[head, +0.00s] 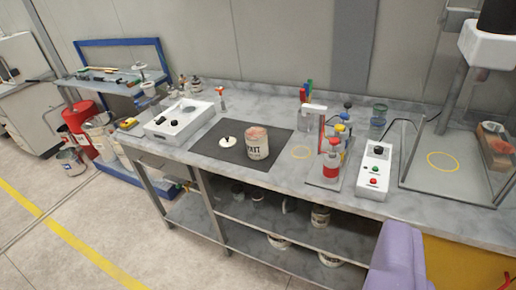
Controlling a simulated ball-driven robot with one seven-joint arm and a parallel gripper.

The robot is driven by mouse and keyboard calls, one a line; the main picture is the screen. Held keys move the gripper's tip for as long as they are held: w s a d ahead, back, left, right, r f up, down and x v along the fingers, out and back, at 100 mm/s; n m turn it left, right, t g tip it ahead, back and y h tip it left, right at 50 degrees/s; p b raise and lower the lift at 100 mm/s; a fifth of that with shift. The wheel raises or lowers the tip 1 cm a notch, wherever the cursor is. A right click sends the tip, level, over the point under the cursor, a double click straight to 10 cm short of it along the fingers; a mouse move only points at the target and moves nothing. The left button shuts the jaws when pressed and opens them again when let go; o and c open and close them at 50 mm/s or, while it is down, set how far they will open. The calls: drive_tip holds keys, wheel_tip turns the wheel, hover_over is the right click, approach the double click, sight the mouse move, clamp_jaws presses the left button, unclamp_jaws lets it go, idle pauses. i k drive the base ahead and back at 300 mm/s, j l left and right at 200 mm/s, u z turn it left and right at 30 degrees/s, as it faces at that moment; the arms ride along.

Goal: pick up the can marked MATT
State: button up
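A whitish can (257,145) stands upright on the dark mat (215,146) on the grey workbench. Dark letters on its side are small, and I cannot read them surely as MATT. Its top looks reddish. A white lid-like disc with a dark knob (227,141) lies on the mat just left of the can, apart from it. My gripper does not show in this view, so I cannot tell its state or its place relative to the can.
A red-and-white stand device (331,160) and a white control box (375,168) stand right of the can. A white instrument (180,119) stands left. Several cans sit on the lower shelf (285,225). A lavender object (397,262) rises at the bottom right.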

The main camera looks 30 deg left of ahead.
sight(257, 144)
drive_tip(key=i+j, duration=0.4)
drive_tip(key=i, duration=0.15)
drive_tip(key=i+j, duration=0.35)
drive_tip(key=i, duration=0.2)
drive_tip(key=i+j, duration=0.75)
drive_tip(key=i, duration=0.3)
drive_tip(key=j+u, duration=0.05)
